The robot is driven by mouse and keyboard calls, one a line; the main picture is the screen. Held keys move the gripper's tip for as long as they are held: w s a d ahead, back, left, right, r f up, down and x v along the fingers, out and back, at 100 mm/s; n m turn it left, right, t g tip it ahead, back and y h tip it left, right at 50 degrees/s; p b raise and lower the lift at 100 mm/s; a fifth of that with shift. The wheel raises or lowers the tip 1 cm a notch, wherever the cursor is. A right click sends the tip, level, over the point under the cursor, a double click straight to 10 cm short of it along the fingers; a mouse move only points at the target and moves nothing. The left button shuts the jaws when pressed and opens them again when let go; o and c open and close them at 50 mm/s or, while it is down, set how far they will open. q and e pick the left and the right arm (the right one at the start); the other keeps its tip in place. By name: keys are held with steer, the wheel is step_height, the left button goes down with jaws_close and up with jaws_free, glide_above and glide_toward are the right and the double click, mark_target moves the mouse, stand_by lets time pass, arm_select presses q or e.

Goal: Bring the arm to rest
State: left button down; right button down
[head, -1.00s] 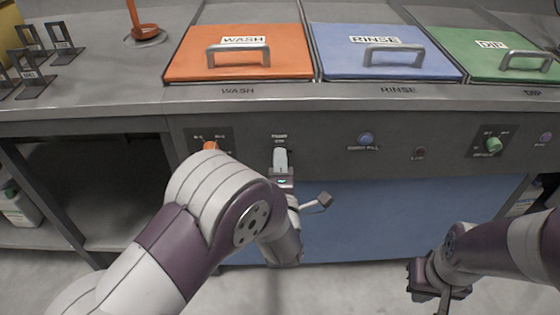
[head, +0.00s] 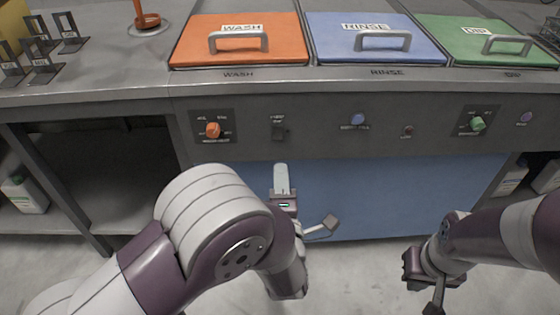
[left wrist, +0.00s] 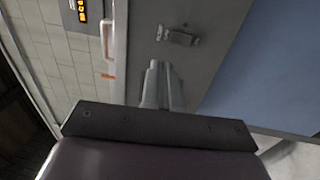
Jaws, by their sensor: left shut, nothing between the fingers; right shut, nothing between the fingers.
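My left gripper (head: 281,178) is pale, with its fingers together and empty. It points up in front of the blue lower panel (head: 385,195), below the small black switch (head: 279,131) on the control strip. In the left wrist view the closed fingers (left wrist: 162,84) point toward a grey panel with a small switch fitting (left wrist: 178,36), apart from it. My right gripper (head: 434,285) hangs low at the right over the floor. Its fingers are small in view and hold nothing visible.
The counter carries orange WASH (head: 280,49), blue RINSE (head: 330,48) and green DIP (head: 465,38) lids, all closed. An orange knob (head: 212,130) and a green knob (head: 477,124) stick out of the control strip. An open shelf (head: 110,205) is at the left.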

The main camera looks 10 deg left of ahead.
arm_select(q)
steer(key=shift+s, duration=0.2)
stand_by(0.4)
steer(key=s+d+f+m+g+h, duration=0.2)
steer(key=d+f+m+g+h, duration=0.3)
steer(key=m, duration=0.3)
steer(key=s+d+f+m+g+h, duration=0.2)
steer(key=s+f+m+g, duration=0.1)
steer(key=f+m+g, duration=0.3)
steer(key=s+a+m+g+y, duration=0.1)
steer(key=s+a+m+g, duration=0.6)
steer(key=s+a+m, duration=0.25)
steer(key=w+a+r+n+p, duration=0.2)
steer(key=a+r, duration=0.3)
step_height(320, 180, up, 32)
steer(key=p, duration=3.2)
steer(key=shift+w+f+t+y, duration=0.15)
steer(key=shift+t+y, duration=0.15)
steer(key=shift+t, duration=0.1)
